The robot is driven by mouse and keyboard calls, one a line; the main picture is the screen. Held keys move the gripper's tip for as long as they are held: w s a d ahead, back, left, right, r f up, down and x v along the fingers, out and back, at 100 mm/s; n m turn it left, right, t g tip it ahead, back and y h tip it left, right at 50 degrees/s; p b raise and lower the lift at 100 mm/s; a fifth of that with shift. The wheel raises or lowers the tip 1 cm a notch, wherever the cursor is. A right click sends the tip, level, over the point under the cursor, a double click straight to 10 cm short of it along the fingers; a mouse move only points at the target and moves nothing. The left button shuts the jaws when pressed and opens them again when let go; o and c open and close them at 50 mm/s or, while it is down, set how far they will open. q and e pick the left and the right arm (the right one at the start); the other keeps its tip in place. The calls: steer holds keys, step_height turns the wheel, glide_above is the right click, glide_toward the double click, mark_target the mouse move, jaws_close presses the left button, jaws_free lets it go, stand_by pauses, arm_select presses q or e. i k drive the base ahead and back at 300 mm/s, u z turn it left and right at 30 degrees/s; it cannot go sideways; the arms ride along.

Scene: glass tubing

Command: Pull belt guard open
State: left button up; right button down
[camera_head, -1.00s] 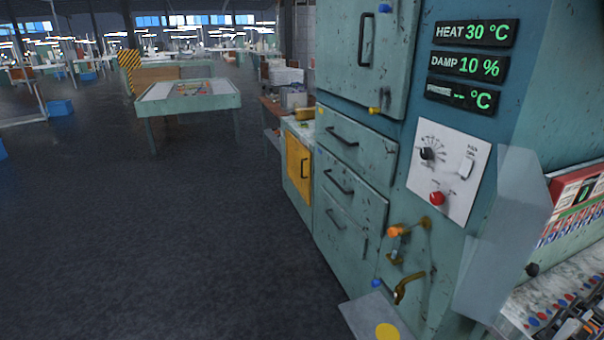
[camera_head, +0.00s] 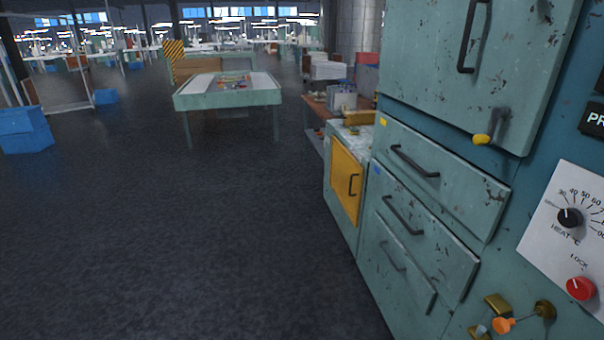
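No part is marked as the belt guard. A yellow panel (camera_head: 345,179) with a dark upright handle (camera_head: 353,185) is on the low cabinet past the drawers; it may be the guard, but I cannot tell for sure. It looks closed, flush with the cabinet front. Neither of my grippers is in view.
A tall teal machine fills the right side, with drawers (camera_head: 420,208), an upper door (camera_head: 520,60), a red knob (camera_head: 580,288) and an orange-handled valve (camera_head: 503,325). A teal table (camera_head: 228,100) stands farther back. Blue boxes (camera_head: 25,130) sit at left. The dark floor (camera_head: 200,230) between is clear.

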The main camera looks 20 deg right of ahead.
mark_target(341, 178)
steer(key=u, duration=0.1)
steer(key=i, duration=1.85)
steer(key=z, duration=1)
steer(key=i, duration=0.95)
steer(key=z, duration=1.25)
steer(key=i, duration=0.4)
steer(key=z, duration=0.4)
